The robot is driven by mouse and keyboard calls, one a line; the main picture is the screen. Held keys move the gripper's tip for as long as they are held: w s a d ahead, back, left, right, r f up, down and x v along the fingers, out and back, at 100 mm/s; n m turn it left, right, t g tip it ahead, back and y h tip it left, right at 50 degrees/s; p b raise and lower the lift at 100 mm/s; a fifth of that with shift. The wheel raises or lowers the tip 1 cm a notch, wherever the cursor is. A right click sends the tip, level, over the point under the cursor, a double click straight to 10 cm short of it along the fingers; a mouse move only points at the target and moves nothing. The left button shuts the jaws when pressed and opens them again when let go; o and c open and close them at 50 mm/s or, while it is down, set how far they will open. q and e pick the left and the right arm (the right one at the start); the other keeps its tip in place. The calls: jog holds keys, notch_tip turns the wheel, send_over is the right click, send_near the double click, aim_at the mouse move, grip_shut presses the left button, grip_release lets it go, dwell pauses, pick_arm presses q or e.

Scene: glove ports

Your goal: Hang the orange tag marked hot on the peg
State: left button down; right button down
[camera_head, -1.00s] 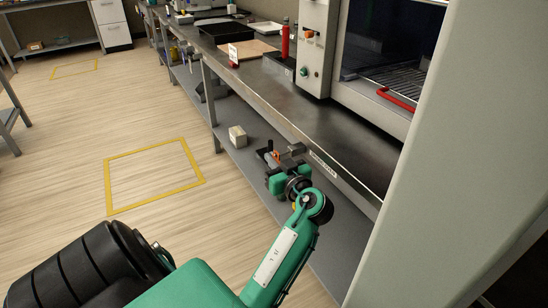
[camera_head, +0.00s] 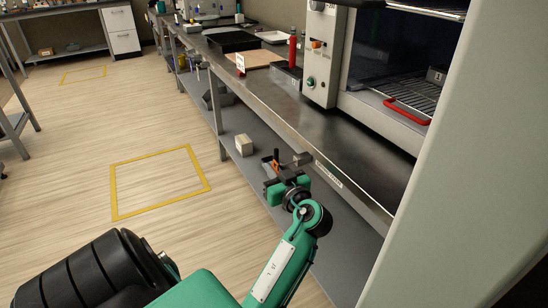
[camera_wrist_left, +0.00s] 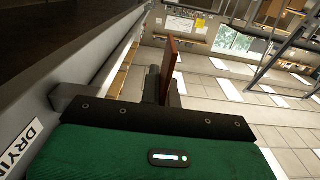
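My left gripper (camera_head: 278,166) is beside the front edge of the long steel bench (camera_head: 290,108). It is shut on the orange tag (camera_head: 276,157), which stands up from the fingers as a small orange piece. In the left wrist view the tag (camera_wrist_left: 170,64) is a thin red-brown plate seen nearly edge-on between the dark fingertips (camera_wrist_left: 164,88); its marking cannot be read. A small grey block (camera_head: 303,158) is just right of the gripper, near a white label (camera_head: 328,174) on the bench edge. I cannot tell whether it bears the peg. My right gripper is out of view.
An oven with a red handle (camera_head: 407,111) stands on the bench at right. A red bottle (camera_head: 293,50) and a black tray (camera_head: 231,41) are further back. A pale box (camera_head: 244,145) lies on the lower shelf. The floor at left is clear, with yellow outlines (camera_head: 160,181).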

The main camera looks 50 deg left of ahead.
pick_arm(q)
jog(key=s+a, duration=0.2)
jog(key=s, duration=0.4)
jog(key=shift+s, duration=0.2)
dwell(0.9)
jog(key=shift+d+r, duration=0.1)
